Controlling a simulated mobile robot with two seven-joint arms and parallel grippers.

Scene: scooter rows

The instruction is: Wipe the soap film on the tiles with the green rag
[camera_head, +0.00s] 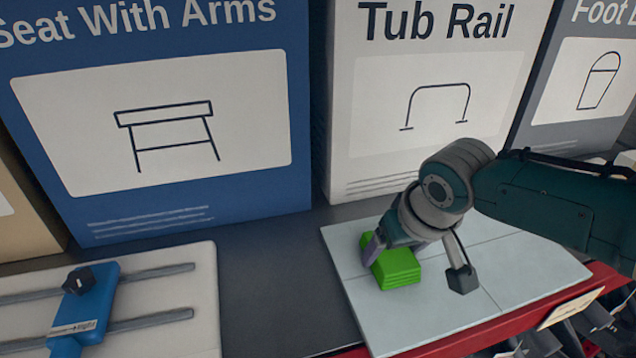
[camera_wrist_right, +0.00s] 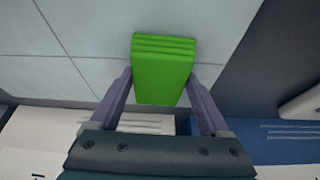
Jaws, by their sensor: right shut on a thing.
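The bright green rag (camera_head: 396,270) is a folded, layered block on the pale tiles (camera_head: 440,312), near their left back part. It also shows between the fingers in the right wrist view (camera_wrist_right: 163,72). My right gripper (camera_head: 416,264) reaches in from the right and is shut on the rag, its fingers on either side of it. The tiles form a light grey panel with thin joint lines, and they also fill the top of the wrist view (camera_wrist_right: 70,40). I cannot make out a distinct soap film on them. My left gripper is not in view.
Large boxes stand behind: a blue seat box (camera_head: 240,190), a white Tub Rail box (camera_head: 345,120) and a grey one (camera_head: 560,135). At left, a white board (camera_head: 205,270) carries rails and a blue slider (camera_head: 100,300). Dark shelf (camera_head: 285,280) lies between; a red edge runs in front.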

